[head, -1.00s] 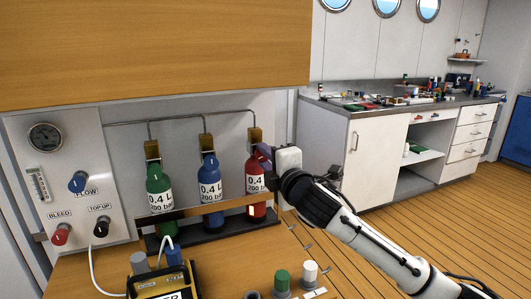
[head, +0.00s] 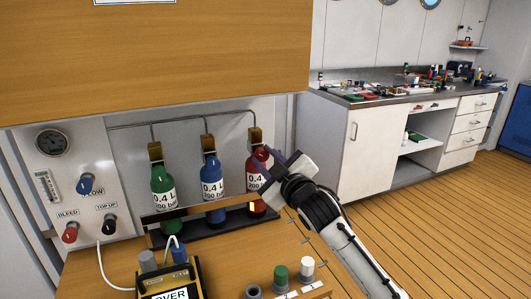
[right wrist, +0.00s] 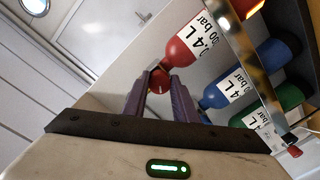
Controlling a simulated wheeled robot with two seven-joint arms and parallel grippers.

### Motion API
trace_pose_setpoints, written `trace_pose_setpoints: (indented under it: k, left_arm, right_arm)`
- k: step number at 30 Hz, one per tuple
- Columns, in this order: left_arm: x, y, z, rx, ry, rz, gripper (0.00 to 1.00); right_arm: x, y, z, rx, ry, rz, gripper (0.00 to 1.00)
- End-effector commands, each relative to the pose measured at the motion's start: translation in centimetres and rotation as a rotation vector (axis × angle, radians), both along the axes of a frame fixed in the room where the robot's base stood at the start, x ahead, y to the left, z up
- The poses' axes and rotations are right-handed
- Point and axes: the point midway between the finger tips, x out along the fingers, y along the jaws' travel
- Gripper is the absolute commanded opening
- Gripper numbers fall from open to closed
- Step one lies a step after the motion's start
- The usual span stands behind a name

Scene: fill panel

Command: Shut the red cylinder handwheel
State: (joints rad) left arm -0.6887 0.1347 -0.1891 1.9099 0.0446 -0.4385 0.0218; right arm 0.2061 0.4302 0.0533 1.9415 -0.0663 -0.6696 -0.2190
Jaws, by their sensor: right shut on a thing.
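The red cylinder (head: 257,207) is at the right end of the row of three, labelled 0.4 L, 200 bar. Its red handwheel (right wrist: 158,82), with a white mark, shows between the purple fingertips in the right wrist view. My right gripper (right wrist: 160,76) is shut on this handwheel. In the head view my right gripper (head: 265,155) reaches the top of the red cylinder from the right, and its fingers partly hide the handwheel. The red cylinder also shows in the right wrist view (right wrist: 187,47). My left gripper is not in view.
A blue cylinder (head: 211,200) and a green cylinder (head: 162,192) stand to the left behind a rail. A panel (head: 65,190) with knobs and a gauge is farther left. A yellow-black device (head: 168,285) and small posts are on the wooden surface below. A cabinet hangs above.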

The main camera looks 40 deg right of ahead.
Motion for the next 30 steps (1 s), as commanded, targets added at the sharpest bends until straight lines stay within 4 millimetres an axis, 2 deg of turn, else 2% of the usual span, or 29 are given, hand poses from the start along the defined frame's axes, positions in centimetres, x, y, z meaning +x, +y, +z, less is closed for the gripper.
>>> trace_pose_setpoints:
  k: [18, 30]
  left_arm:
    - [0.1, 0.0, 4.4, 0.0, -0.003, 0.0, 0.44]
    - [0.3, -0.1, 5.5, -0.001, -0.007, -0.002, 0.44]
  right_arm:
    - [0.0, 0.0, 0.2, 0.569, -0.136, -0.003, 0.03]
    - [0.0, 0.1, 0.0, 0.837, -0.202, -0.002, 0.03]
